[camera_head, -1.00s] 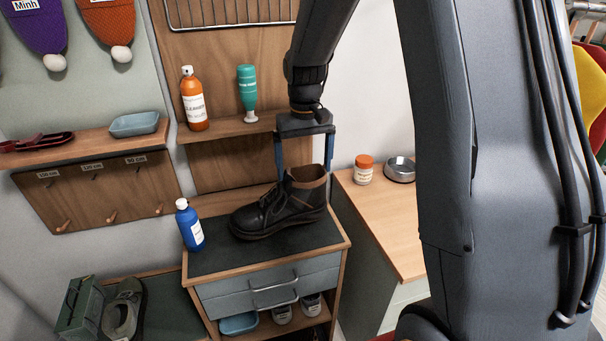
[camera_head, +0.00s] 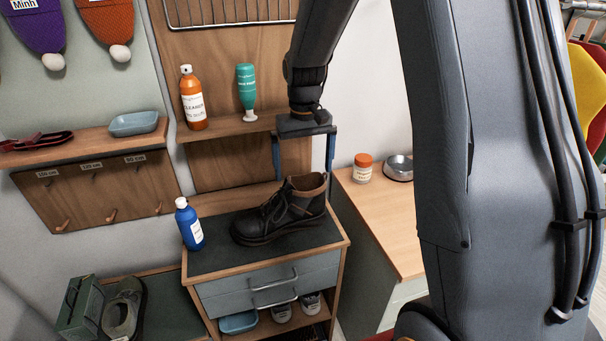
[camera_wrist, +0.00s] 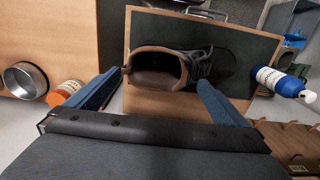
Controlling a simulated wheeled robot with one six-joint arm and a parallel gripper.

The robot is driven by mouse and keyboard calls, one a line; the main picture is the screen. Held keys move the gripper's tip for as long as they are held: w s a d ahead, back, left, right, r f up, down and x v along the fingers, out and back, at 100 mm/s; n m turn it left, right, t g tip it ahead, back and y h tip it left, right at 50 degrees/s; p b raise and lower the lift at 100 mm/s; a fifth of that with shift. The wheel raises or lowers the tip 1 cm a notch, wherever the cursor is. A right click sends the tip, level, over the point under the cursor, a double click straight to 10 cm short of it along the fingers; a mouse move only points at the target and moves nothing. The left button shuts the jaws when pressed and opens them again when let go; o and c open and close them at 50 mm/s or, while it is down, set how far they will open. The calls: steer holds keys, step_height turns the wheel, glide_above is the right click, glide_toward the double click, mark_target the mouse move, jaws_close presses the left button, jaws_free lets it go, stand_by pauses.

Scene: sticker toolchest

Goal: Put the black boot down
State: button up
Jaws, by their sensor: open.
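The black boot (camera_head: 279,213) with brown trim stands upright on the dark mat top of the small tool chest (camera_head: 213,259), toe to the left. My gripper (camera_head: 303,170) is open above the boot's collar, with one finger on each side of it. In the wrist view the boot (camera_wrist: 205,66) shows its opening between my gripper's fingers (camera_wrist: 160,88). The fingers look apart from the boot. The boot's sole rests on the mat.
A blue bottle (camera_head: 190,226) stands left of the boot. An orange bottle (camera_head: 194,100) and a green bottle (camera_head: 247,92) are on the shelf behind. A jar (camera_head: 363,168) and a metal bowl (camera_head: 398,167) sit on the counter at right.

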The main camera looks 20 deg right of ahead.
step_height(320, 180, up, 9)
steer(key=b, duration=0.2)
steer(key=s+f, duration=0.5)
steer(key=s, duration=0.5)
steer(key=s+a+f+t, duration=0.1)
steer(key=s+f, duration=0.5)
steer(key=s, duration=0.4)
steer(key=shift+f, duration=0.2)
stand_by(0.9)
